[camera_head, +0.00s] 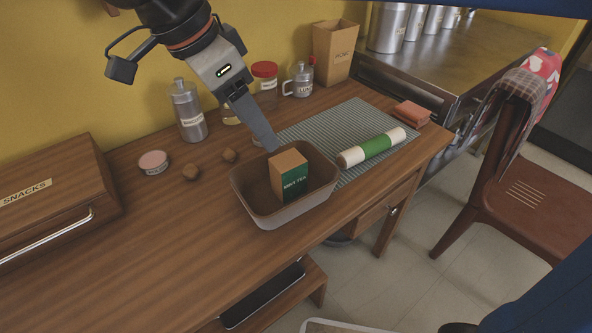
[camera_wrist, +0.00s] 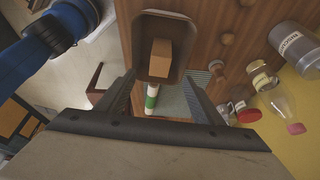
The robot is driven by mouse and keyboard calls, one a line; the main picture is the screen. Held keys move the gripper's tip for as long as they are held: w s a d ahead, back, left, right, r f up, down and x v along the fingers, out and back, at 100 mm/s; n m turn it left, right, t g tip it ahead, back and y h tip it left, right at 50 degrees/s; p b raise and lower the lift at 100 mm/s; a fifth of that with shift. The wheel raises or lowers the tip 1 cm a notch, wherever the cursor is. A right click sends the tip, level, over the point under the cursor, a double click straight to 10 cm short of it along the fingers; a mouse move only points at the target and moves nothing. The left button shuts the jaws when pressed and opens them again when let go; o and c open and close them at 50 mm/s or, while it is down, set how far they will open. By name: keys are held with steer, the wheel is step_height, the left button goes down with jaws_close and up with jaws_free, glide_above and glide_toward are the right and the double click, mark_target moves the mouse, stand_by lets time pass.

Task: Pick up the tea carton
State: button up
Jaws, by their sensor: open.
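The tea carton (camera_head: 289,176) is a small brown box with a green "MINT TEA" label. It stands in a grey-brown open bin (camera_head: 247,197) on the wooden table. In the wrist view the carton (camera_wrist: 160,58) shows its plain brown top, inside the bin (camera_wrist: 177,21). My gripper (camera_head: 272,147) reaches down from the top left and ends just behind the bin's far rim. In the wrist view the gripper (camera_wrist: 160,82) has its two fingers spread wide, with nothing held between them. The carton's lower part is hidden by the bin wall.
A green and white roll (camera_head: 371,147) lies on a ribbed mat (camera_head: 322,122) right of the bin. A snacks box (camera_head: 62,197) is at left. The front left tabletop is clear.

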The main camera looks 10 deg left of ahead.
mark_target(288, 173)
steer(key=x, duration=1.7)
steer(key=shift+w+f, duration=0.1)
steer(key=c, duration=1.2)
